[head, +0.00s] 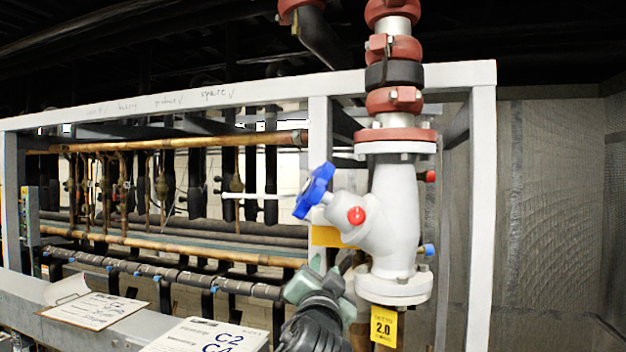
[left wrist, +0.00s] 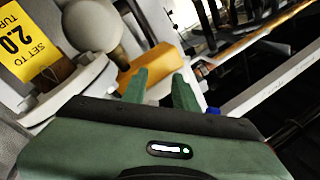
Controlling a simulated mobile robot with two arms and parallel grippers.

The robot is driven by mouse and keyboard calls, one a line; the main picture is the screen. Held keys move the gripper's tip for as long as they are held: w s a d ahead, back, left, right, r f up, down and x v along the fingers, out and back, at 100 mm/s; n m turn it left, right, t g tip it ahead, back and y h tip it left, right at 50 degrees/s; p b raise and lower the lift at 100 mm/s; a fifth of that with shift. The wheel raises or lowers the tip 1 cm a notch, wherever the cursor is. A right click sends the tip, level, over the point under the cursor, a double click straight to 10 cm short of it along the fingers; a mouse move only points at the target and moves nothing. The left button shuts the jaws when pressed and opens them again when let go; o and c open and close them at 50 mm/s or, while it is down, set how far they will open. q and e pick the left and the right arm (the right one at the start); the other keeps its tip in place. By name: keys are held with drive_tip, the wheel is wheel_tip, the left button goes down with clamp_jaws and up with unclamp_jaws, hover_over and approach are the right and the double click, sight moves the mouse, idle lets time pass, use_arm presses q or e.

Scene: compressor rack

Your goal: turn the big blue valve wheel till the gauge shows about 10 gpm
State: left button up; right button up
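The blue valve wheel (head: 314,190) sits on a slanted stem at the left of the white valve body (head: 396,215). It is seen nearly edge-on in the head view. My left gripper (head: 328,266) is below the wheel, near the lower left of the valve, and apart from the wheel. In the left wrist view its two green fingers (left wrist: 160,82) stand apart with nothing held between them. The wheel is not clearly seen in that view. I cannot make out a gauge or a reading in either view. My right gripper is not in view.
A yellow tag (head: 384,326) marked 2.0 hangs below the valve; it also shows in the left wrist view (left wrist: 38,40). A yellow-orange piece (left wrist: 152,68) lies beyond the fingers. A white frame post (head: 481,220) stands right. Papers (head: 96,310) lie on the ledge at left.

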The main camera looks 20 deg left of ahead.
sight(311, 203)
use_arm(q)
drive_tip(key=s+r, duration=0.2)
drive_tip(key=r, duration=0.2)
drive_tip(key=s+r+t, duration=0.1)
drive_tip(key=s+r, duration=0.1)
drive_tip(key=r, duration=0.2)
drive_tip(key=s+r+t+y, duration=0.1)
drive_tip(key=s+r, duration=0.2)
drive_tip(key=r, duration=0.2)
drive_tip(key=shift+s+a+n+p, duration=0.1)
drive_tip(key=shift+a+n+p, duration=0.15)
drive_tip(key=shift+n+p, duration=0.15)
drive_tip(key=shift+w+a, duration=0.2)
drive_tip(key=shift+w, duration=0.65)
drive_tip(key=p+x, duration=0.2)
drive_tip(key=x, duration=0.1)
drive_tip(key=p+x, duration=0.2)
drive_tip(key=shift+w+a+r, duration=0.15)
drive_tip(key=shift+w+r, duration=0.1)
drive_tip(key=shift+r, duration=0.1)
drive_tip(key=shift+w+a+p, duration=0.1)
drive_tip(key=shift+w+p, duration=0.2)
drive_tip(key=shift+w, duration=0.35)
drive_tip(key=shift+s, duration=0.1)
clamp_jaws()
drive_tip(key=shift+y, duration=0.3)
